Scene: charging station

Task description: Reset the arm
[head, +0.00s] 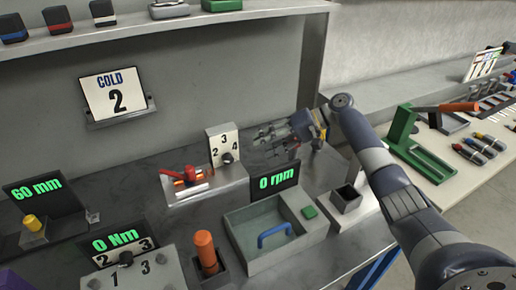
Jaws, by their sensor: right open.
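My right arm comes in from the lower right in the head view. Its gripper (277,139) hangs over the back of the grey bench (130,192), above and behind the 0 rpm display (275,182). The fingers are apart and nothing shows between them. The gripper is right of the small 2-3-4 dial panel (223,146). My left gripper is not in this view.
A grey tray with a blue handle (274,235) stands in front. An orange-handled tool (206,252) stands upright left of it. A red-handled valve (187,174) sits behind. A COLD 2 sign (116,94) hangs on the back wall. A green press (416,145) stands right.

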